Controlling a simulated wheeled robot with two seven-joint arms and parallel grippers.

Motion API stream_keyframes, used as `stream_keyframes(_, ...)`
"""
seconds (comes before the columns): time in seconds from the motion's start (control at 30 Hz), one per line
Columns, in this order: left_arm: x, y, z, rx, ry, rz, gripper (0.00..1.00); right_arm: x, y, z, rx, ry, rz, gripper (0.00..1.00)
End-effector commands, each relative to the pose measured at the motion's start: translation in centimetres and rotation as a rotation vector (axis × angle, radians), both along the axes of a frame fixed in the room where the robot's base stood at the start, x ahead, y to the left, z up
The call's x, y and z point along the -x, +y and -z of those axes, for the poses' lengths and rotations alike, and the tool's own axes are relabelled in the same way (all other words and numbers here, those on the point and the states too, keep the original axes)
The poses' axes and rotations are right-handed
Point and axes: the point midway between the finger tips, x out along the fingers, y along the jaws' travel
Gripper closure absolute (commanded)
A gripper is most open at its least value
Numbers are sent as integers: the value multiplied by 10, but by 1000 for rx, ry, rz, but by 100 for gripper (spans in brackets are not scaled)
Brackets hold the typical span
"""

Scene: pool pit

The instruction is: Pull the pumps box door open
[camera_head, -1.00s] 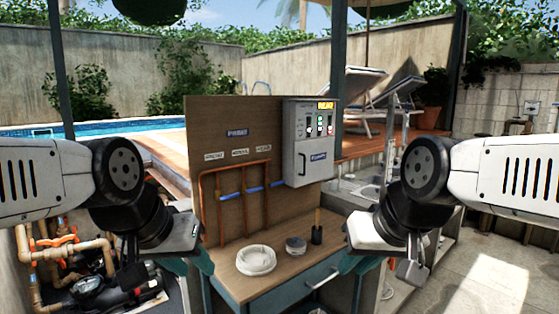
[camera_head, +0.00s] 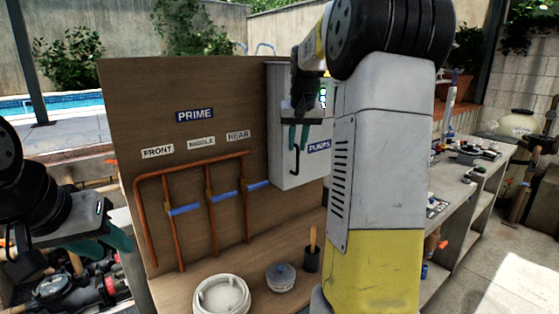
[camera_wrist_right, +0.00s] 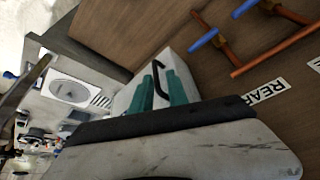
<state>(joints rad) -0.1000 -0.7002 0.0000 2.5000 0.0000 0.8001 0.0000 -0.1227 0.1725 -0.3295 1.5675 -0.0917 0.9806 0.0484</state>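The pumps box (camera_head: 285,135) is a light grey box on the wooden board, with a blue PUMPS label on its front. Its door looks shut. A dark curved handle (camera_head: 295,160) is on the door; it also shows in the right wrist view (camera_wrist_right: 162,58). My right gripper (camera_head: 298,137) is in front of the door, just above the handle. In the right wrist view its two teal fingers (camera_wrist_right: 161,92) are apart, with the handle just beyond their tips. My left gripper (camera_head: 108,245) is away at the left, its teal fingers apart and empty.
My right arm covers the box's right side. A white lid (camera_head: 221,294), a small round container (camera_head: 281,277) and a dark cup (camera_head: 312,258) stand on the bench.

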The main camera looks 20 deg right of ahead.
Motion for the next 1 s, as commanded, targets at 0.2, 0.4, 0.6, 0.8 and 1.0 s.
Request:
stream_keyframes(0.2,0,0,0,0,0,0,64,-25,-15,10,36,16,24,80)
stream_keyframes(0.4,0,0,0,0,0,0,64,-35,-18,36,36,18,26,80)
stream_keyframes(0.6,0,0,0,0,0,0,64,-46,-21,64,36,16,24,80)
stream_keyframes(0.8,0,0,0,0,0,0,64,-51,-22,77,35,14,24,80)
stream_keyframes(1.0,0,0,0,0,0,0,64,-52,-22,78,35,14,24,80)
